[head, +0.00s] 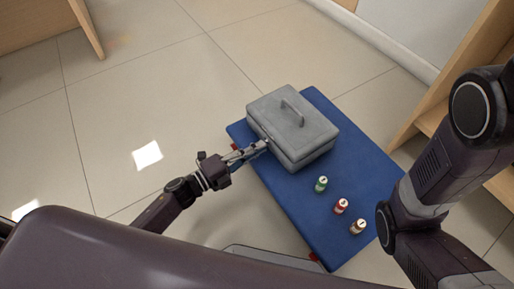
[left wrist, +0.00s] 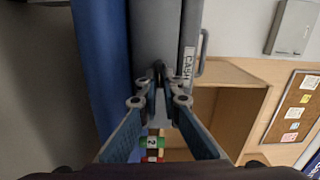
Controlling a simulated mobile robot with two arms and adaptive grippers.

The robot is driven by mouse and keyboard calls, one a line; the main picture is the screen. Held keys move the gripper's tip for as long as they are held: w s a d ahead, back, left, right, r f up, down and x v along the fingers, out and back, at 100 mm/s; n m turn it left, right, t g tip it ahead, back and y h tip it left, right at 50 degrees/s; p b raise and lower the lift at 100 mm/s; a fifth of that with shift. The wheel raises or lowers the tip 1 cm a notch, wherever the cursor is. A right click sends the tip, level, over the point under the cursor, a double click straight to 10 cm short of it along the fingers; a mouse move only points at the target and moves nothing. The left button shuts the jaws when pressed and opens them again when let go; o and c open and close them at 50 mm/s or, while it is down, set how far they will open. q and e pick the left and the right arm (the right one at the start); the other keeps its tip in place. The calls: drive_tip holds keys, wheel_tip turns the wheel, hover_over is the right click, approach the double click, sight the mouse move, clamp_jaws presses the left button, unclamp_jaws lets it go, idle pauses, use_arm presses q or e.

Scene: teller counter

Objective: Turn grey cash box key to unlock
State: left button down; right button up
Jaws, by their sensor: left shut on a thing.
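The grey cash box (head: 292,120) sits with its lid closed and handle on top at the far end of a blue top (head: 330,225). My left gripper (head: 264,145) reaches from the left to the box's near-left side. In the left wrist view the box front (left wrist: 155,30) fills the upper middle, with a "CASH" label. The left fingertips (left wrist: 159,92) close on a small dark piece at the box front, which seems to be the key (left wrist: 158,70); the fingers hide most of it. My right arm shows at the right, but its gripper is out of view.
Three small numbered cylinders, green (head: 321,184), red (head: 341,206) and brown (head: 358,227), stand on the blue top in front of the box. A wooden shelf unit (head: 440,110) stands at the right. Tiled floor lies open on the left.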

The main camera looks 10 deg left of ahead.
use_arm(q)
drive_tip(key=shift+f+m, duration=0.1)
drive_tip(key=shift+m, duration=0.5)
drive_tip(key=c, duration=2.1)
unclamp_jaws()
drive_tip(key=v, duration=1.2)
